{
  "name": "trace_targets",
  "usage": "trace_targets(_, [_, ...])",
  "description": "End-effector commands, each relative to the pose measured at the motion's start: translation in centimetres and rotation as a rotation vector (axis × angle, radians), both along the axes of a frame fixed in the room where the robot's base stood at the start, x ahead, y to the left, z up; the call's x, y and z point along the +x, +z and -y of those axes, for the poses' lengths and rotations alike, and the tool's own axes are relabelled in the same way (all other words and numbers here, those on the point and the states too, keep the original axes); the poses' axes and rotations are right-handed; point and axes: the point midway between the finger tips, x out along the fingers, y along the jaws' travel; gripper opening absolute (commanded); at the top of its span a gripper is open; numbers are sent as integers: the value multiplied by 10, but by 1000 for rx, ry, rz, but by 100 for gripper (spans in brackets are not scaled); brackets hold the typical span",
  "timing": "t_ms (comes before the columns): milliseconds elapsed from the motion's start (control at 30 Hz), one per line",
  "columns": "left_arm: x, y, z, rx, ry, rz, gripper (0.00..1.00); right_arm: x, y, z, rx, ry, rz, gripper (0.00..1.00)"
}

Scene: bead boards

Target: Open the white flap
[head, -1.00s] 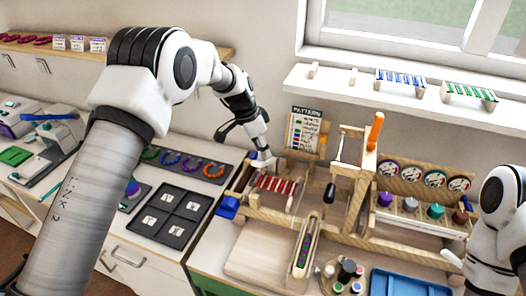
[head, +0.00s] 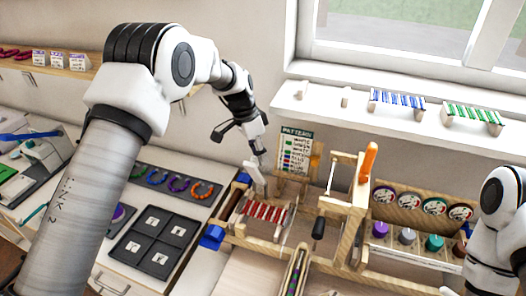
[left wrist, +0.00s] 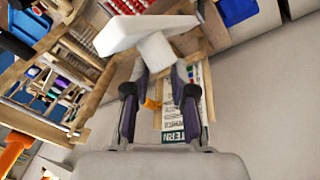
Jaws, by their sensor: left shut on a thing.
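The white flap (head: 257,180) stands tilted up at the far left end of the wooden bead frame, above the red bead rows. In the left wrist view the flap (left wrist: 140,33) is a flat white plate with a small white block (left wrist: 156,52) on it. My left gripper (head: 258,152) is at the top of the flap. In the left wrist view its two dark fingers (left wrist: 159,72) are closed on the block from both sides. What lies under the flap is partly hidden. My right arm shows at the right edge, but its gripper is out of view.
A pattern card (head: 296,140) stands just behind the flap. A blue block (head: 212,236) sits at the frame's left end. A dark sorting tray (head: 155,238) lies to the left. A wooden post with an orange handle (head: 368,162) rises to the right.

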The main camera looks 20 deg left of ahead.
Motion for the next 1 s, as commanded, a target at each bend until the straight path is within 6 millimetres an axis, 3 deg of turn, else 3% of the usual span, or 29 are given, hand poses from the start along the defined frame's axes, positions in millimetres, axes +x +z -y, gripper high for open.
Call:
trace_targets(200, [-3, -7, -4, 6, -3, -10, 0, 0, -1, 0, 0, 0, 0, 40])
trace_targets(233, [-3, -7, -4, 6, -3, -10, 28, 0, -1, 0, 0, 0, 0, 40])
trace_targets(300, [-3, -7, -4, 5, -3, -10, 53, 0, -1, 0, 0, 0, 0, 40])
trace_targets(1000, [-1, -1, -2, 4, -3, -3, 53, 0, 0, 0, 0, 0, 0, 40])
